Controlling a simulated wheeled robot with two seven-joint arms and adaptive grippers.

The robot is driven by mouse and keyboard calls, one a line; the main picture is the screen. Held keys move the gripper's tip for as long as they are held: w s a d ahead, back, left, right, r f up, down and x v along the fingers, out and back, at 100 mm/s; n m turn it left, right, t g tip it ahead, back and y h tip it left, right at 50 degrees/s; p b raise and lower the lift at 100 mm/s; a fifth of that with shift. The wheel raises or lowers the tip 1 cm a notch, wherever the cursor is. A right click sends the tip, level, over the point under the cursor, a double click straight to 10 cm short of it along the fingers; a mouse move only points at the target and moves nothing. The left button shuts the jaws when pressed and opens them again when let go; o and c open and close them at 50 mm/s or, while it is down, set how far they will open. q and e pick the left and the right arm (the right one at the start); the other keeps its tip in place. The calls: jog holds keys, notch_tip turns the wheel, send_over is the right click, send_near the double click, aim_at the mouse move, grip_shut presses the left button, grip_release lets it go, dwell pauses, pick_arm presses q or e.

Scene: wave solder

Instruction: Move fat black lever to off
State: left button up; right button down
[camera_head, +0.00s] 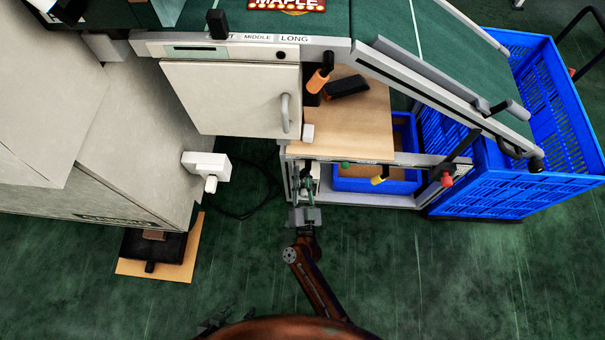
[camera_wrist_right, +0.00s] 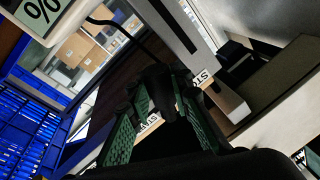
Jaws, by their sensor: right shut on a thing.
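In the right wrist view, a thick black lever (camera_wrist_right: 158,88) stands between the green ridged pads of my right gripper (camera_wrist_right: 170,110). The gripper is shut on it. In the head view my right gripper (camera_head: 306,186) is at the left end of the low front panel, below the white cabinet, and hides the lever there. White labels with black letters, partly covered, show behind the fingers in the wrist view; I cannot read an "off" mark. My left gripper (camera_head: 212,325) shows only as a small dark shape at the bottom edge, too unclear to tell its state.
Right of my right gripper are a yellow-tipped lever (camera_head: 379,180) and a red-knobbed lever (camera_head: 447,180). A blue crate (camera_head: 560,105) stands at the right. The white cabinet door (camera_head: 230,100) is above left, with a white box (camera_head: 205,163) beside it. Green floor in front is mostly clear.

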jog(key=shift+a, duration=0.1)
jog(key=c, duration=1.8)
grip_release()
jog(key=shift+o, duration=0.2)
